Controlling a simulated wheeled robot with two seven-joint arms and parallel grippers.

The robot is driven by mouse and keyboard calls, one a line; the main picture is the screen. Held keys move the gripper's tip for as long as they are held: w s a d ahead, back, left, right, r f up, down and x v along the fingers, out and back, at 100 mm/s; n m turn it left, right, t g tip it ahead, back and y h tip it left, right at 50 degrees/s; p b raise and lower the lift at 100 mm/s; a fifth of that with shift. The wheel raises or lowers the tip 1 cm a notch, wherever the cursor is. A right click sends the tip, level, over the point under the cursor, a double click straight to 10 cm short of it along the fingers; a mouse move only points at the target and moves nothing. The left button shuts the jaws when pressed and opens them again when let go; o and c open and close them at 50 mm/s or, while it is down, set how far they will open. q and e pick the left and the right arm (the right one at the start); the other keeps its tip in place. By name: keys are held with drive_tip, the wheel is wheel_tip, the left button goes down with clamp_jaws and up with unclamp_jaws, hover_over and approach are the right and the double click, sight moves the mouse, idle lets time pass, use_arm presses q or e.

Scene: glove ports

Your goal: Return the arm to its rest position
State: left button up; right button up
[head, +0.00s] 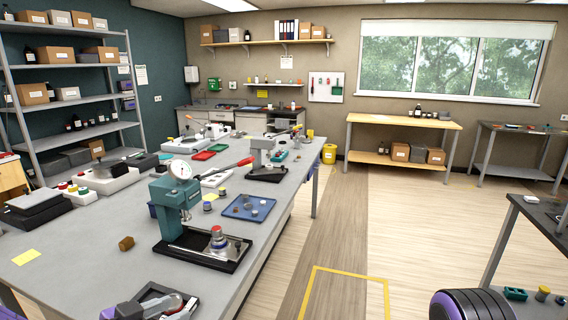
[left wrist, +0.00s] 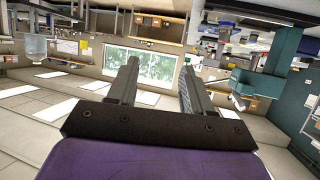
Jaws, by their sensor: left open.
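The left wrist view sees the room upside down, with the window (left wrist: 140,66) beyond the fingers and ceiling panels below. My right gripper is not in view.
A teal press with a dial (head: 172,200) stands on the bench on a black base. Grey shelving (head: 75,102) stands at left. The floor right of the bench is open.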

use_arm(q)
drive_tip(key=s+a+f+n+g+y+b, duration=0.1)
drive_tip(key=s+a+f+n+y+b, duration=0.2)
drive_tip(key=f, duration=1.1)
drive_tip(key=s+f+n+g+y+b, duration=0.25)
drive_tip(key=s+f+n, duration=0.2)
drive_tip(key=f, duration=0.85)
drive_tip(key=s+a+f+n+g+y+b, duration=0.2)
drive_tip(key=s+f, duration=0.6)
drive_tip(key=s, duration=0.1)
drive_tip(key=s+a+f+n+g+y+b, duration=0.2)
drive_tip(key=s+f+n+g+y, duration=0.1)
drive_tip(key=s+f, duration=0.5)
drive_tip(key=shift+s+a+f+n, duration=0.3)
drive_tip(key=shift+s+f+n, duration=0.05)
drive_tip(key=shift+s, duration=0.05)
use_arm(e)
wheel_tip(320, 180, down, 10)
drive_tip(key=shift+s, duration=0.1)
